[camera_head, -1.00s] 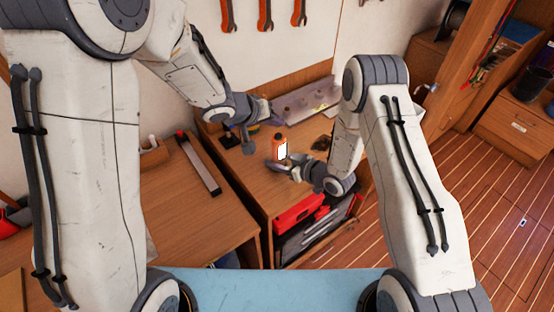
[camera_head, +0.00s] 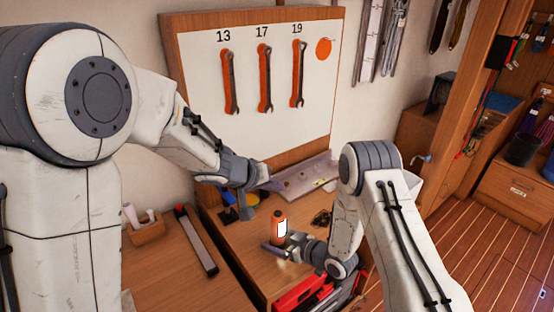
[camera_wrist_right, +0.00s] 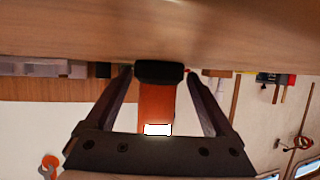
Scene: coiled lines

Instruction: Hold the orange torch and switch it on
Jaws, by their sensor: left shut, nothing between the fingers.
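The orange torch (camera_head: 279,229) stands upright above the wooden desk, with a bright white rectangle on its side. I cannot tell whether that patch is a lit lamp or a label. My right gripper (camera_head: 274,248) has its fingers on both sides of the torch's lower part.
A wall board (camera_head: 280,128) holds orange-marked wrenches. A grey metal tray (camera_head: 305,178) lies at the back of the desk, and a dark coil (camera_head: 322,217) is right of the torch. A long level (camera_head: 196,240) lies on the left bench. A red case (camera_head: 300,292) is below the desk edge.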

